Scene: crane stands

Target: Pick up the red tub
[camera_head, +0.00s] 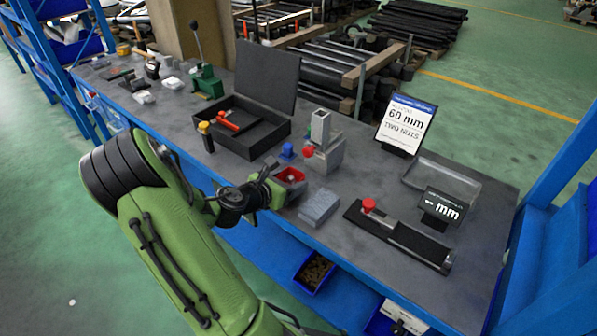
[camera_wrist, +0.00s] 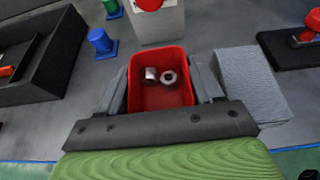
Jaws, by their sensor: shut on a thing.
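The red tub (camera_wrist: 162,108) sits in the middle of the wrist view, with two metal nuts (camera_wrist: 160,76) inside it. My gripper (camera_wrist: 162,90) has one finger against each side of the tub and is shut on it. In the head view the red tub (camera_head: 291,174) is at the front edge of the workbench, partly hidden by my gripper (camera_head: 284,186). I cannot tell whether the tub touches the bench top or is slightly raised.
A grey block (camera_head: 320,207) stands close right of the tub. A grey stand with a red knob (camera_head: 309,151) and a blue piece (camera_head: 287,151) are behind it. An open black case (camera_head: 240,135) lies to the left. A measuring fixture (camera_head: 400,237) is at right.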

